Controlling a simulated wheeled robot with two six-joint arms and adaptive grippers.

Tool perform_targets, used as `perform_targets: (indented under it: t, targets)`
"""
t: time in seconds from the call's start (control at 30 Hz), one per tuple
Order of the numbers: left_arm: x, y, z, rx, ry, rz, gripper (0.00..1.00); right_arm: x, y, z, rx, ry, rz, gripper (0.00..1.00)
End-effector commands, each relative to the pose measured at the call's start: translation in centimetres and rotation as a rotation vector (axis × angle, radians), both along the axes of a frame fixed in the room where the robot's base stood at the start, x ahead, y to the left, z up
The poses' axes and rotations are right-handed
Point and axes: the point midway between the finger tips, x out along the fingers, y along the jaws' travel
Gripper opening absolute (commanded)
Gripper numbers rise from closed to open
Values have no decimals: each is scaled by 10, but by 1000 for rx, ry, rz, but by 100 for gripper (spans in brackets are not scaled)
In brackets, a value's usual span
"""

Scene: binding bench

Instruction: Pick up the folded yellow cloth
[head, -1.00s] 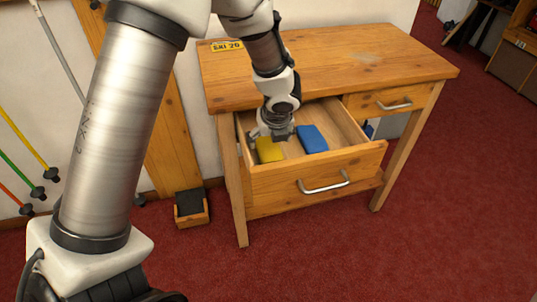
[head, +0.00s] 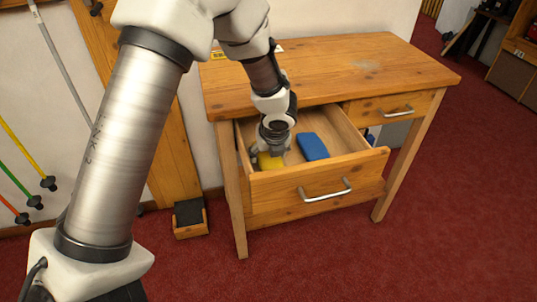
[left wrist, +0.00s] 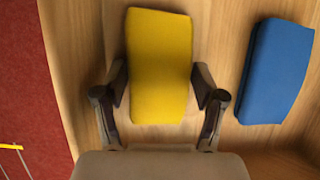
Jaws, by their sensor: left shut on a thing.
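The folded yellow cloth (head: 270,162) lies in the open drawer (head: 315,175), toward its left side. My left gripper (head: 267,152) reaches down into the drawer and is shut on the cloth, partly hiding it in the head view. In the left wrist view the yellow cloth (left wrist: 160,62) sits between the two dark fingers of my left gripper (left wrist: 160,95), one at each long side. I cannot tell whether the cloth touches the drawer floor. My right gripper is not in view.
A folded blue cloth (head: 312,146) lies to the right in the same drawer, apart from the yellow one; it also shows in the left wrist view (left wrist: 277,70). Drawer walls surround both cloths. The wooden desk top (head: 340,68) is largely clear. A small box (head: 190,218) stands on the red floor.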

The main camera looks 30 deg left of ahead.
Motion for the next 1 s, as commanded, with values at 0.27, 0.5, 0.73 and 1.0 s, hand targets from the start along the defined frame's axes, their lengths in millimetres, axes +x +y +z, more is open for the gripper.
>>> perform_targets:
  t: [0.27, 0.5, 0.73, 1.0]
  targets:
    - [-11, -13, 11, 3, 1, -3, 41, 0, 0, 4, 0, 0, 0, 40]
    - [-26, -31, 45, 0, -3, 1, 41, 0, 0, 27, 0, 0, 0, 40]
    - [-25, -31, 105, -1, -4, 2, 41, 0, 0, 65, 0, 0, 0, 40]
    - [-26, -30, 148, 1, -1, 1, 41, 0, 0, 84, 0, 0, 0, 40]
